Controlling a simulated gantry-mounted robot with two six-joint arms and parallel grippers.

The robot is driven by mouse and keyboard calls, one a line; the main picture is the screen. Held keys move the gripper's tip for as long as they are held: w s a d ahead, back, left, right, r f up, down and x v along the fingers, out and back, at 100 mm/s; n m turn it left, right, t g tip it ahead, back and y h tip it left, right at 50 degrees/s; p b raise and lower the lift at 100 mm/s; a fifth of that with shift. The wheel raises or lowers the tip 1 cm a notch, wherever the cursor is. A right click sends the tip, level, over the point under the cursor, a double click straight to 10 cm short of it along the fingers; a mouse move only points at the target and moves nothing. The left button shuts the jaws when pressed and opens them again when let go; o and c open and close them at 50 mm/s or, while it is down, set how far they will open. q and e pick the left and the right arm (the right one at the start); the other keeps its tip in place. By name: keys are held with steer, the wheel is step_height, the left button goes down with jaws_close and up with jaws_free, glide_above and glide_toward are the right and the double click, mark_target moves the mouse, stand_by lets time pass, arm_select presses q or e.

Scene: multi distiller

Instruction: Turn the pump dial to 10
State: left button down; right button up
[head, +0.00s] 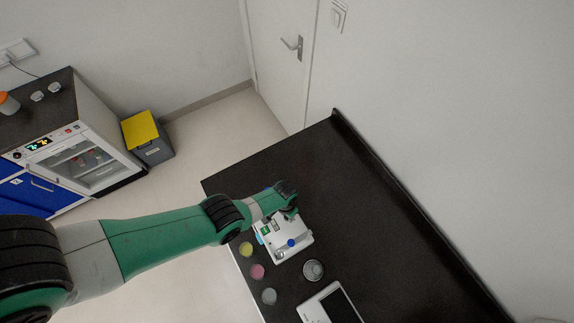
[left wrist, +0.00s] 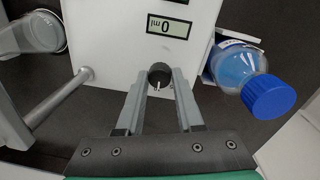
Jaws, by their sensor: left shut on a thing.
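The white pump (head: 285,238) stands on the dark bench in the head view, and its white face (left wrist: 105,30) fills the upper middle of the left wrist view. Its small display (left wrist: 168,27) appears upside down and reads 0 ml. The black round dial (left wrist: 160,74) sits on the pump's near edge. My left gripper (left wrist: 159,84) is shut on the dial, with one finger on each side of it. In the head view my left gripper (head: 291,211) is at the pump's far edge, and the dial is hidden there. My right gripper is not in view.
A blue-capped bottle (left wrist: 268,95) stands close beside the left gripper. A metal rod (left wrist: 58,98) and a clear beaker (left wrist: 40,32) are on the other side. Yellow (head: 246,249), pink (head: 257,272) and grey (head: 269,296) containers line the bench edge. The bench's far part is clear.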

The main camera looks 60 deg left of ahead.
arm_select(q)
steer(key=shift+m, duration=0.3)
steer(key=c, duration=0.5)
jaws_free()
steer(key=shift+c, duration=0.2)
